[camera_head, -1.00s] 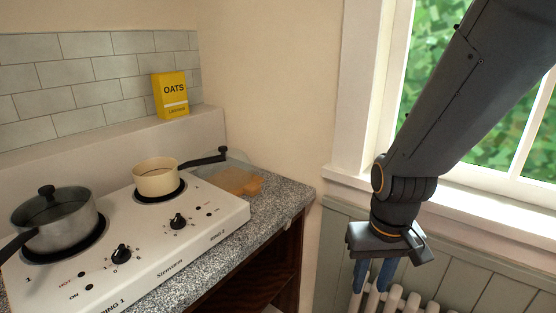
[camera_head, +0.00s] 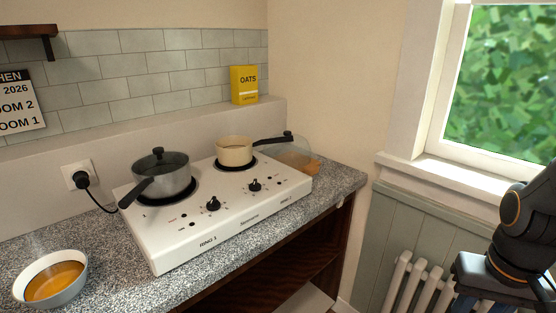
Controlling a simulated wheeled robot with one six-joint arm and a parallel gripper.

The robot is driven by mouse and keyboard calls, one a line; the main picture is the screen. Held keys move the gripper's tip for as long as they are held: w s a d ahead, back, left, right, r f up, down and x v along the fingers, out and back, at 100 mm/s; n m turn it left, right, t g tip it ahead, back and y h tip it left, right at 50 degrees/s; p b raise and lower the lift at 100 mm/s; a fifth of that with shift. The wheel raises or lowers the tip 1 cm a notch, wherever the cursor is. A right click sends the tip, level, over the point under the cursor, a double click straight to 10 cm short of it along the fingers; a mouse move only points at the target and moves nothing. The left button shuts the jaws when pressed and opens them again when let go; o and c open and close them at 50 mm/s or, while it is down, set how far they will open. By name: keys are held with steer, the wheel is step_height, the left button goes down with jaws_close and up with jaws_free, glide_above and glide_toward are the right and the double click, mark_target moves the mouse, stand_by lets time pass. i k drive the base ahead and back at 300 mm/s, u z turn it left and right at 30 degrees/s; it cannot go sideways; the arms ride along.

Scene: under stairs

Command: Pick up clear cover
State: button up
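Two see-through pieces show in the head view. A thin clear piece (camera_head: 290,151) lies on the counter at the right end of the hob, with something orange-brown at or under it. A clear lid (camera_head: 160,162) with a black knob sits on the grey pot at the left of the hob. I cannot tell for certain which one is the clear cover. My gripper (camera_head: 466,304) is at the bottom right, in front of the radiator and well away from both. Its blue fingers are mostly cut off by the frame's lower edge.
A white hob (camera_head: 225,215) fills the middle of the speckled counter (camera_head: 345,183). A cream pan (camera_head: 234,152) points its black handle toward the clear piece. A bowl of orange liquid (camera_head: 52,277) stands front left. Yellow oats box (camera_head: 244,84) is on the ledge behind.

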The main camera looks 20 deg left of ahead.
mark_target(297, 154)
steer(key=k, duration=0.3)
steer(key=u, duration=0.75)
